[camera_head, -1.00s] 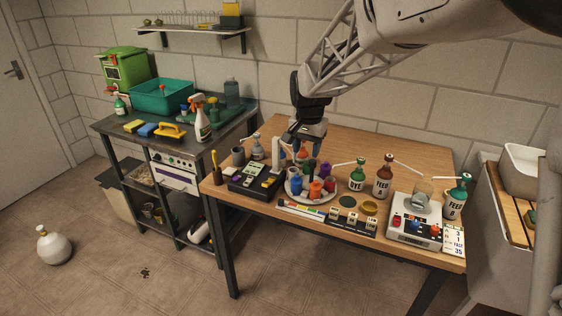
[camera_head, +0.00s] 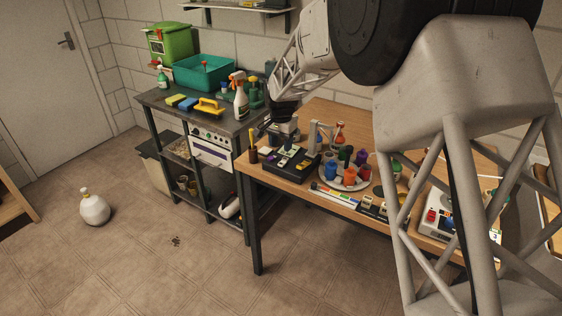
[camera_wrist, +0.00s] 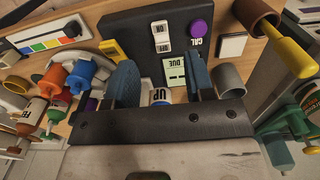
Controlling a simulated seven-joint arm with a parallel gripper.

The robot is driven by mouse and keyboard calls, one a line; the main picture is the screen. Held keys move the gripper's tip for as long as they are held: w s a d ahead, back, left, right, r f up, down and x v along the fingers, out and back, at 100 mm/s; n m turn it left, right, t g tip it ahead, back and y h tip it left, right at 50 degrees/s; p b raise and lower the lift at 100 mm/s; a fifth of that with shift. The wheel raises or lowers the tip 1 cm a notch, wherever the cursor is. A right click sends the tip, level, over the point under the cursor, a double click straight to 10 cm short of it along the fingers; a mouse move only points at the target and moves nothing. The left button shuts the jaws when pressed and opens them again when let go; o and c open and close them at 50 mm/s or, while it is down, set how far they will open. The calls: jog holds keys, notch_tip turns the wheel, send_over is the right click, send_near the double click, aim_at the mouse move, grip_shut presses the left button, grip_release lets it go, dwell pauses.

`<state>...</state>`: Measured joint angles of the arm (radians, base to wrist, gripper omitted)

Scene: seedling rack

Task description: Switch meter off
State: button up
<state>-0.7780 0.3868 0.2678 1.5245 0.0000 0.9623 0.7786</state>
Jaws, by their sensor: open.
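The meter (camera_head: 292,161) is a dark box on the wooden bench, at its left end in the head view. In the wrist view the meter (camera_wrist: 150,22) appears upside down.
A round tray (camera_head: 345,184) of coloured cups stands right of the meter. A colour strip (camera_head: 335,196) lies in front. A brown cup with a yellow-handled tool (camera_wrist: 255,18) and a grey cup (camera_wrist: 228,80) stand beside the meter. My arm hides much of the bench's right side.

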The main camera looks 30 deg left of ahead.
aim_at(281, 163)
jog(key=shift+f, duration=3.9)
